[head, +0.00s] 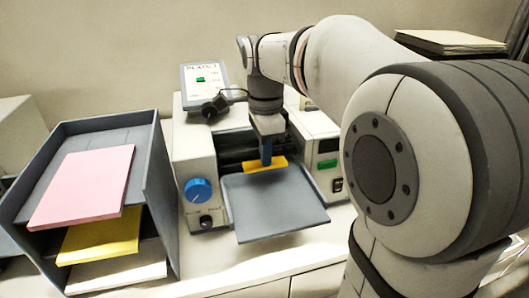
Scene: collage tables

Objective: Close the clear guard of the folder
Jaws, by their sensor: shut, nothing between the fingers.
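The folder (197,165) is a light grey machine on the counter, with a blue knob on its left front and a flat dark grey tray (275,205) sticking out toward me. A yellow strip (255,166) lies at the back of the tray, at the machine's dark opening. I cannot make out the clear guard or its position; my gripper partly hides the opening. My gripper (266,162) points down in front of the opening, its blue fingers shut and empty. The fingertips are at the yellow strip; I cannot tell whether they touch it.
A dark grey sorter (155,200) with pink, yellow and white paper stands to the left. A paper stack (450,42) sits at the back right. My arm fills the right side.

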